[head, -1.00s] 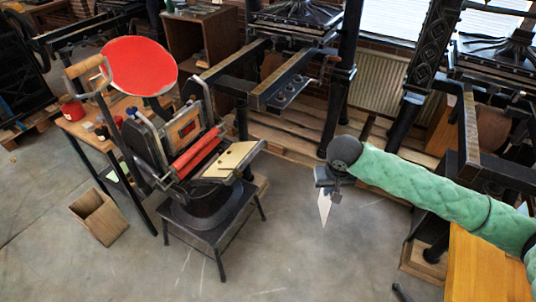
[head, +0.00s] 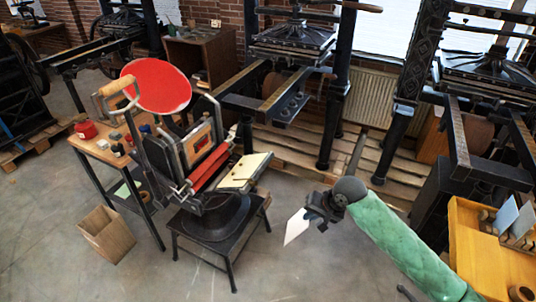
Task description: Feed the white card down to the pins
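The white card (head: 296,227) hangs tilted from my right gripper (head: 316,213), which is shut on its upper right edge. The card is in open air to the right of the small press. The press has a round red ink disc (head: 157,86), red rollers (head: 210,167) and a pale sloping bed (head: 244,171) facing the card. Small marks on the bed may be the pins, but they are too small to tell. The card is apart from the bed, lower in the picture and to its right. My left gripper is not in view.
The press stands on a dark low stand (head: 221,230). A wooden bin (head: 106,234) and a side table with a red tin (head: 86,130) are at left. A yellow wooden table (head: 484,262) with upright cards is at lower right. Large iron presses line the back.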

